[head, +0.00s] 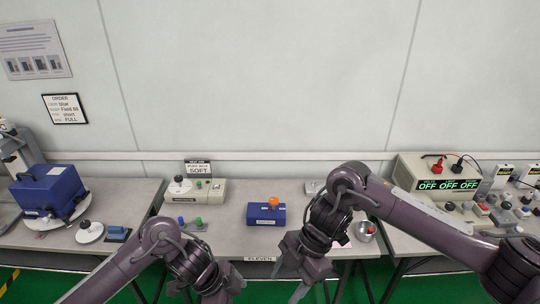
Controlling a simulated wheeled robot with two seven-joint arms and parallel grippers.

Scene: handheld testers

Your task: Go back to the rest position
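My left gripper (210,292) hangs at the bottom of the head view, in front of the table's front edge. Its fingers look spread, and their ends are partly cut off by the picture's edge. My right gripper (302,280) hangs to the right of it, also in front of the table edge, with its fingers apart. I see nothing held in either gripper. Both arms are bent at the elbow, and the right forearm passes in front of part of the table.
A blue tester (266,214) with an orange knob and a beige tester (197,190) stand on the middle table (232,240). A blue case (48,190) is at the left. A beige power unit (440,182) reading OFF is at the right. A metal bowl (365,234) sits near the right forearm.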

